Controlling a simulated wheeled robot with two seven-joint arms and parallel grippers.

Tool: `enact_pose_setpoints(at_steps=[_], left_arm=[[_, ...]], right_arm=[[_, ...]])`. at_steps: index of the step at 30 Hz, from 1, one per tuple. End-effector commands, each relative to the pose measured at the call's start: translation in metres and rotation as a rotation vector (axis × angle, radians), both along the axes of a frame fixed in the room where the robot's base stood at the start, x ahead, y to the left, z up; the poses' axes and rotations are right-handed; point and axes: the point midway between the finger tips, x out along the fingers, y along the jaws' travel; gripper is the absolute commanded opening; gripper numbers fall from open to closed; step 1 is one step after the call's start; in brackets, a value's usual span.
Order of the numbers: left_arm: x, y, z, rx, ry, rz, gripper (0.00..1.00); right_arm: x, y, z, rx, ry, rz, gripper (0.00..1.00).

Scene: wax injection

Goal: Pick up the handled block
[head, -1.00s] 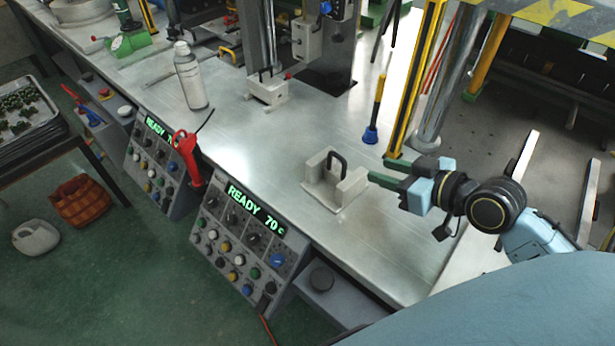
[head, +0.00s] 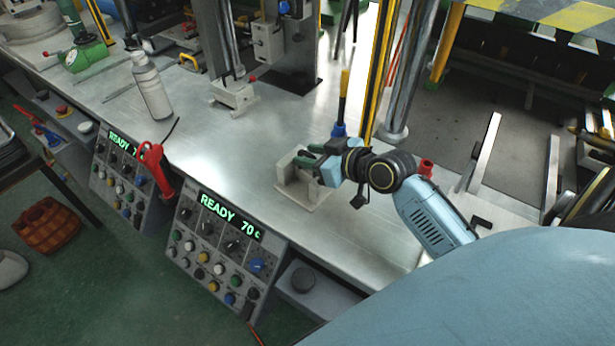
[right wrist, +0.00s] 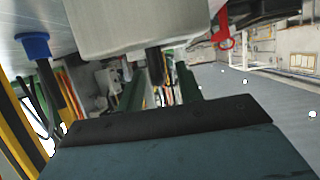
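The handled block (head: 287,172) is a light grey block on a thin base plate, standing upright on the metal bench near its front edge. My right gripper (head: 308,157) is at its top from the right and hides most of the dark handle in the head view. In the right wrist view the block (right wrist: 140,25) fills the top middle, and its black handle (right wrist: 153,65) shows between my two green fingers (right wrist: 159,78). The fingers are apart, with a gap visible beside the handle. My left gripper is out of view.
A blue-based post (head: 340,125) stands close behind my right gripper. A similar small block (head: 233,95) sits farther back under the press. Control panels (head: 220,240) line the front edge, with a red-handled tool (head: 153,165).

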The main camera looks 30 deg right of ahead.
Motion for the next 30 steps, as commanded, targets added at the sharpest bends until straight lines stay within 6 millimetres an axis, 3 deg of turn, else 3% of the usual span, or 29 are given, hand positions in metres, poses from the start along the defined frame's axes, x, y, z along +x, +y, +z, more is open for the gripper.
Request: enact_pose_setpoints(at_steps=[3,11,19,30], left_arm=[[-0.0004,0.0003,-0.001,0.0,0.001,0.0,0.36],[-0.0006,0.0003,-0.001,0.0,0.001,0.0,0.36],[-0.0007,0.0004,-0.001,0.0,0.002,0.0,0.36],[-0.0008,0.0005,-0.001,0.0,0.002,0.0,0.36]], right_arm=[[0.0098,0.0031,-0.0037,0.0,-0.001,0.0,0.36],[0.0109,0.0037,-0.0049,-0.001,0.0,0.0,0.35],[0.0107,0.0035,-0.0047,-0.001,0.0,0.0,0.0],[0.0106,0.0035,-0.0046,-0.001,0.0,0.0,0.0]])
